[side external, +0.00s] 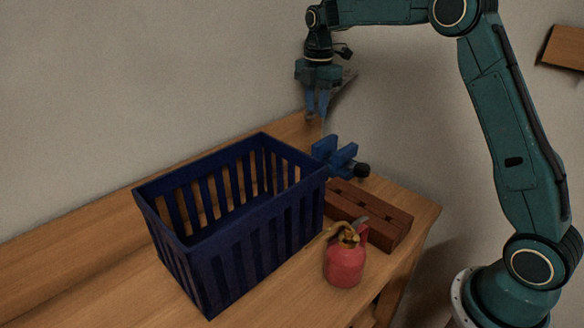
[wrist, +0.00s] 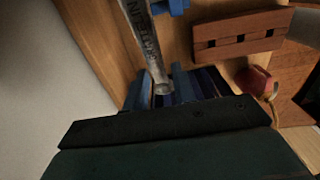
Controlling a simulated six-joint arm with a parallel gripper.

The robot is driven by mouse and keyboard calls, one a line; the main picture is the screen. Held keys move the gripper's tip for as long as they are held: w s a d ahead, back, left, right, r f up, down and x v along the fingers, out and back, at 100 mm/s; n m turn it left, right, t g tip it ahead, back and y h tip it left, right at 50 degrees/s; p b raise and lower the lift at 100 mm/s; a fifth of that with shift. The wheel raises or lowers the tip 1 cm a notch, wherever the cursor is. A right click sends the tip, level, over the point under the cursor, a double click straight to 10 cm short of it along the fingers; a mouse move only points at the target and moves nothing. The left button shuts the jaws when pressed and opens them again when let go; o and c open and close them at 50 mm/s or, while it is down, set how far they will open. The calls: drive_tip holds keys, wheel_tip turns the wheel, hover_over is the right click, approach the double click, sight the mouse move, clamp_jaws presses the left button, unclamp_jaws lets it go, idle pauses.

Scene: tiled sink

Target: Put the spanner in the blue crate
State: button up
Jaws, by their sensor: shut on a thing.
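The grey metal spanner (wrist: 143,40) shows in the wrist view, with raised lettering on its shaft. Its lower end is between the blue fingers of my gripper (wrist: 164,92), which is shut on it. In the side view my gripper (side external: 316,112) points down, above and behind the far right corner of the blue crate (side external: 252,243). The spanner (side external: 344,86) shows there only as a dim grey shape beside the fingers. The crate stands open-topped and slatted on the wooden bench, and its visible inside looks empty. In the wrist view my gripper hides most of it.
A blue vise-like tool (side external: 337,158) lies just behind the crate's right end. A reddish-brown slotted block (side external: 382,218) and a red canister (side external: 345,264) with a brass-coloured top stand to the crate's right. The wall is close behind the bench (side external: 90,272). Bare bench lies left of the crate.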

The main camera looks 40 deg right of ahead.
drive_tip(key=r, duration=0.6)
drive_tip(key=shift+w+a, duration=0.1)
drive_tip(key=shift+a, duration=0.3)
drive_tip(key=s+a, duration=0.3)
drive_tip(key=a, duration=3.2)
drive_tip(key=shift+d+f, duration=0.15)
drive_tip(key=shift+f, duration=2.45)
drive_tip(key=shift+f, duration=0.1)
wheel_tip(320, 180, down, 20)
drive_tip(key=shift+r, duration=0.1)
